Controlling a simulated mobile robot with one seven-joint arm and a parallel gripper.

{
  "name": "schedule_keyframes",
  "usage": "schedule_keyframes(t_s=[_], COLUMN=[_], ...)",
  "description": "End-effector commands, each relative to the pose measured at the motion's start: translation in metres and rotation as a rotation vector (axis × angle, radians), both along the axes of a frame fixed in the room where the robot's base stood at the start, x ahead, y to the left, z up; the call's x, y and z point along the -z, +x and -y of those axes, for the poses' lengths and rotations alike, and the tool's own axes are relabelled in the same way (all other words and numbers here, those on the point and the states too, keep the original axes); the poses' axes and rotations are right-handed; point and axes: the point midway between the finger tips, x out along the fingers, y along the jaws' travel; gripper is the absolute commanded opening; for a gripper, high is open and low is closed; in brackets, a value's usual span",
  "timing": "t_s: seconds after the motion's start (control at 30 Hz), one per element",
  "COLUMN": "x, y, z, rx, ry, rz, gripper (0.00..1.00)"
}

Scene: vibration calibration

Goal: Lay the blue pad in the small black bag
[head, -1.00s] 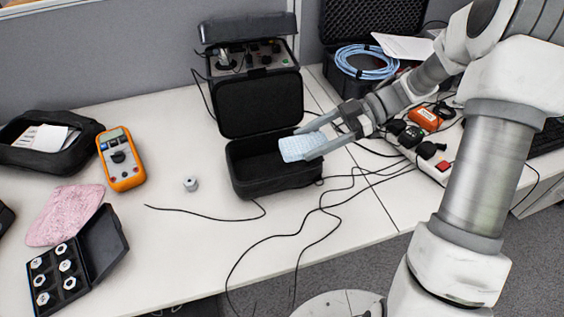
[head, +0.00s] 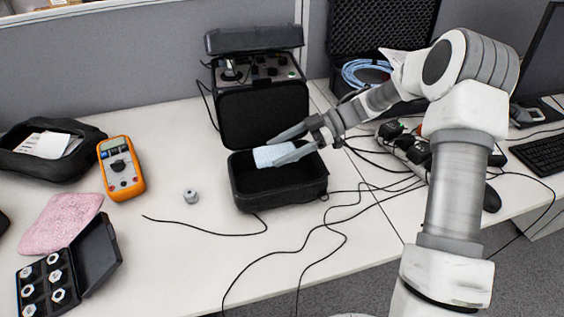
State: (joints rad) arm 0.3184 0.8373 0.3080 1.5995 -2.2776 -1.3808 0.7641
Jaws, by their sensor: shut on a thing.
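The blue pad (head: 268,155) is pale blue and held between the fingers of my gripper (head: 282,147). My gripper comes in from the right and is shut on the pad. The pad is over the opening of the small black bag (head: 283,195), towards its back. I cannot tell how far the pad is above the bag's floor.
An orange multimeter (head: 121,168) and a small grey cylinder (head: 190,196) lie left of the bag. A pink cloth (head: 62,222), a black case of nuts (head: 97,255) and another black bag (head: 78,172) are further left. Black cables (head: 330,215) cross the table at right.

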Motion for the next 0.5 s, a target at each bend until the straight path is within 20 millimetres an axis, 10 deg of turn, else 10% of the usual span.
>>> schedule_keyframes(t_s=[0.5], x=[0.037], y=[-0.001], z=[0.001], rx=[0.0], ry=[-0.001], rz=[0.0], gripper=[0.23])
